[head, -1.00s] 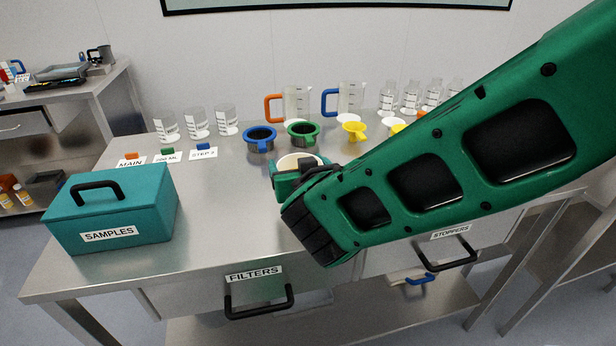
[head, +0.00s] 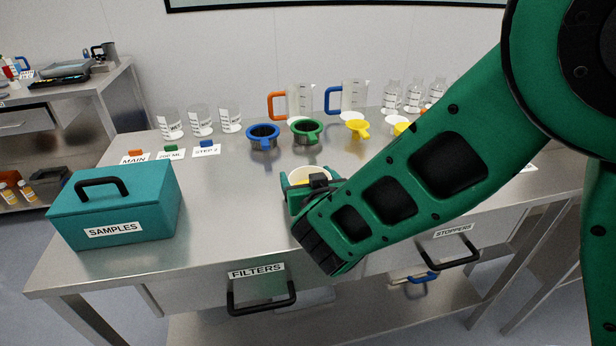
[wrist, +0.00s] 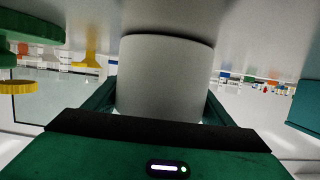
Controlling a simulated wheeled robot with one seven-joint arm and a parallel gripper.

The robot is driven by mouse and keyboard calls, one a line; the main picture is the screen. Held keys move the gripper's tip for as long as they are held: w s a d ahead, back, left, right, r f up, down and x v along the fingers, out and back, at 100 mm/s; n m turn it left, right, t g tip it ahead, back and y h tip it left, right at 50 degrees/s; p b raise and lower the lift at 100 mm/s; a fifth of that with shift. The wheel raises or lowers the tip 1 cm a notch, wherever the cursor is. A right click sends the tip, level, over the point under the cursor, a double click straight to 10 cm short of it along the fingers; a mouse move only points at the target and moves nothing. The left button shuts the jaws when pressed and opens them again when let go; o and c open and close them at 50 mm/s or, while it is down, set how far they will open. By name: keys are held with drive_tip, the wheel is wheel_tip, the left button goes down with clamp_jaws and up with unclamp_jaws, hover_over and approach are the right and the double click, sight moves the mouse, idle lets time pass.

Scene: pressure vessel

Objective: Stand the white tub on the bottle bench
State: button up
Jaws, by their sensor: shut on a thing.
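The white tub (head: 311,175) shows in the head view as a round pale rim with a yellowish inside, over the front middle of the steel bench (head: 235,205). My gripper (head: 309,184) is shut on it. In the wrist view the tub (wrist: 165,75) is a plain pale cylinder between my fingers, and the picture looks upside down. The bench top is close to the tub's base; I cannot tell whether they touch. My gripper and arm hide the tub's lower side in the head view. I cannot tell which bench is the bottle bench.
A teal SAMPLES box (head: 115,212) stands at the left. Another bench (head: 75,95) stands far left, amber bottles (head: 26,191) below. Bare bench lies left of the tub.

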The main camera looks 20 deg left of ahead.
drive_tip(key=o, duration=1.7)
drive_tip(key=shift+r, duration=0.1)
drive_tip(key=v, duration=1.2)
drive_tip(key=shift+s, duration=0.1)
